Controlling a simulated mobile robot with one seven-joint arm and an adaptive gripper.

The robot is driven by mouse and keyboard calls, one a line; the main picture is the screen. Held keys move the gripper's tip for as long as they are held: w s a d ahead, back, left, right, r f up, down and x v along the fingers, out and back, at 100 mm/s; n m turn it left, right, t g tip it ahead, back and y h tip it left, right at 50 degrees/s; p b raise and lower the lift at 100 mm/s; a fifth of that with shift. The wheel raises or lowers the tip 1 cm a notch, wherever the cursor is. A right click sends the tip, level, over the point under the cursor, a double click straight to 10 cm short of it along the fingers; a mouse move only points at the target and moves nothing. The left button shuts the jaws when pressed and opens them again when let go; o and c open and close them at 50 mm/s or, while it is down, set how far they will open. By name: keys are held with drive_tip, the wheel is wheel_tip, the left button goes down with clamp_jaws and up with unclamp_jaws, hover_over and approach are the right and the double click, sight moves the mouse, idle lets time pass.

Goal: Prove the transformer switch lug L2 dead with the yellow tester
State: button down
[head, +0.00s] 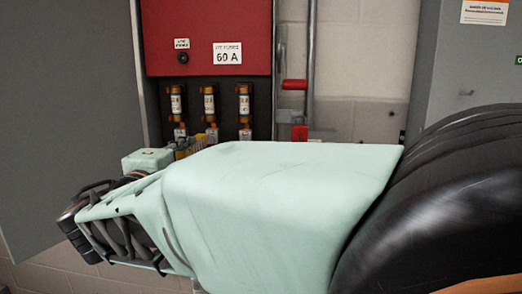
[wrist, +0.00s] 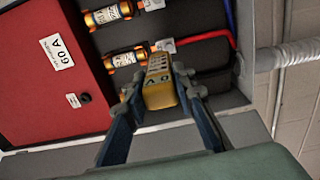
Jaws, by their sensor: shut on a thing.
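My gripper (wrist: 160,78) is shut on the yellow tester (wrist: 160,92), with one finger on each side of its body. The tester's far end lies close to a fuse and its metal end fitting in the wrist view; I cannot tell whether it touches. In the head view a little of the yellow tester (head: 187,149) shows above my arm, below the fuse row. Three upright fuses (head: 209,104) stand there with metal lugs (head: 211,133) under them. No L2 marking is legible, and my arm hides the area below.
A red cover (head: 206,28) marked 60 A is above the fuses; it shows at left in the wrist view (wrist: 45,75). A red lever handle (head: 294,85) is to the right. Red and blue wires (wrist: 205,36) run beside the fuses. A grey conduit (wrist: 285,55) leaves the box.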

drive_tip(key=shift+w, duration=0.6)
idle(0.6)
drive_tip(key=shift+b, duration=0.65)
idle(1.5)
